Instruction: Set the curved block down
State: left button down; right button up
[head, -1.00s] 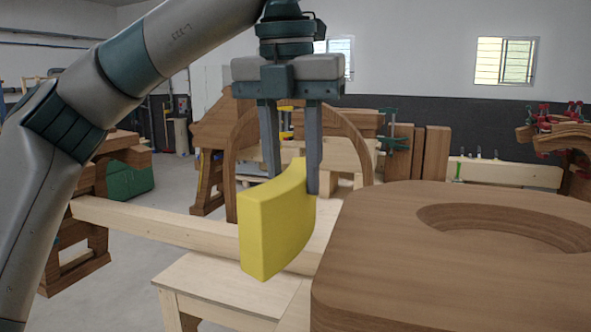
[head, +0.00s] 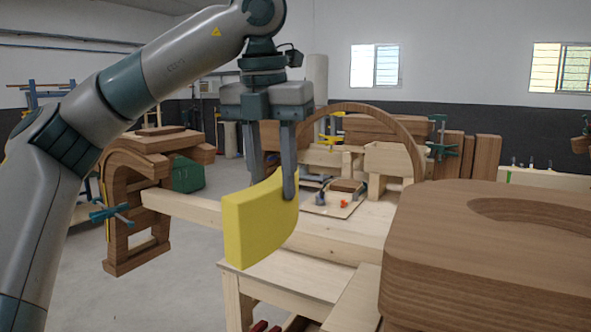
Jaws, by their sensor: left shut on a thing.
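The curved block (head: 258,223) is yellow and thick, with a bowed face. My left gripper (head: 272,190) points down and is shut on its upper part. The block hangs upright in front of a pale wooden bench (head: 320,238), left of a large brown wooden form (head: 490,250). Whether its lower edge touches anything is hard to tell, but it appears held in the air. My right gripper is not in view.
The large brown form with a round recess fills the right. A wooden hoop (head: 413,140) and a small board with little items (head: 335,203) are behind the block. A clamped wooden form (head: 135,215) stands at left. Some bench top right of the block is bare.

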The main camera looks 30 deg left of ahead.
pick_arm(q)
jog(key=w+a+f+m+g+h, duration=0.15)
jog(key=f+m, duration=0.65)
jog(key=f, duration=0.8)
jog(key=w+a+f+m+h, duration=0.1)
jog(key=a+f+m, duration=0.2)
jog(key=f+m, duration=0.95)
jog(key=s+d+f+m+g+y, duration=0.1)
jog(key=s+d+f+m, duration=0.2)
jog(key=f, duration=0.7)
jog(key=s+f+m+g, duration=0.1)
jog(key=s+f+m, duration=0.35)
jog(key=f, duration=0.55)
jog(key=s+d+f+m+y, duration=0.1)
jog(key=s+d+f+m, duration=0.4)
jog(key=d+f+m, duration=0.2)
jog(key=shift+s+d+f+m, duration=0.4)
jog(key=shift+d+m, duration=0.3)
jog(key=shift+m, duration=0.3)
